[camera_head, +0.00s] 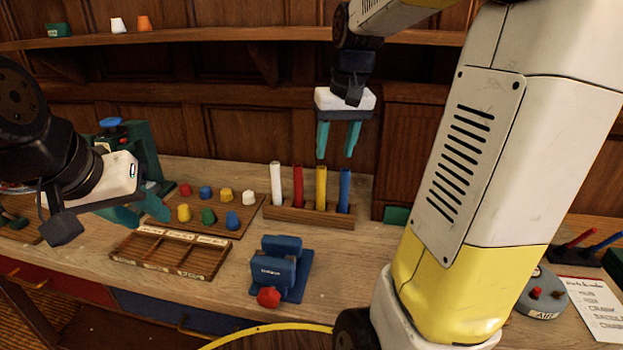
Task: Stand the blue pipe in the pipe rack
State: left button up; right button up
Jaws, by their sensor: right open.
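The wooden pipe rack (308,216) stands on the bench and holds a row of upright pipes. The blue pipe (344,190) stands upright at the rack's right end, beside the yellow pipe (321,188). A red pipe (298,187) and a white pipe (276,184) stand to the left. My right gripper (336,155) is open and empty, pointing down above the right part of the rack, apart from the pipe tops. My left gripper (154,218) is at the left, above the bench, with its teal fingers apart and nothing seen between them.
A board with several coloured knobs (240,228) and a divided wooden tray (145,254) lie left of the rack. A blue device with a red knob (281,270) stands in front. My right arm hides much of the right side. A round grey object (541,298) lies there.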

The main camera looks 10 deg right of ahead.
jog(key=s+a+t+y, duration=0.1)
jog(key=s+a+t, duration=0.2)
jog(key=s+a, duration=0.4)
jog(key=s, duration=0.8)
jog(key=shift+s+f+n+t+y, duration=0.15)
jog(key=shift+s+n+t+y, duration=0.15)
